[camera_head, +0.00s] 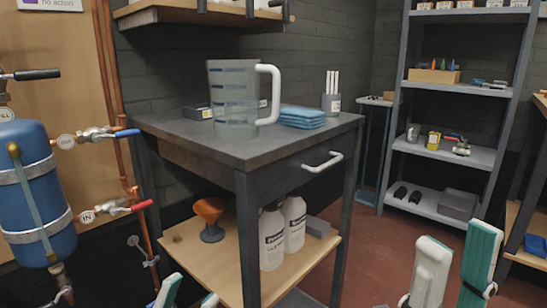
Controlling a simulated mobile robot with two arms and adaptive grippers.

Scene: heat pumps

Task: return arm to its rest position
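My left gripper (190,293) shows only its fingertips at the bottom edge, left of centre, in front of the workbench's lower shelf. The tips stand apart with nothing seen between them. My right gripper (458,243) is at the lower right, its white and green fingers pointing up and spread apart, with nothing between them. It is over the floor, right of the workbench. Both arms behind the grippers are outside the view.
A dark workbench (180,127) carries a clear jug (233,100), blue cloths (302,117) and a pen cup (331,102). Its lower shelf holds white bottles (272,240) and an orange funnel (209,212). A blue tank (35,190) with pipes stands left. Shelving (443,152) stands at back right.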

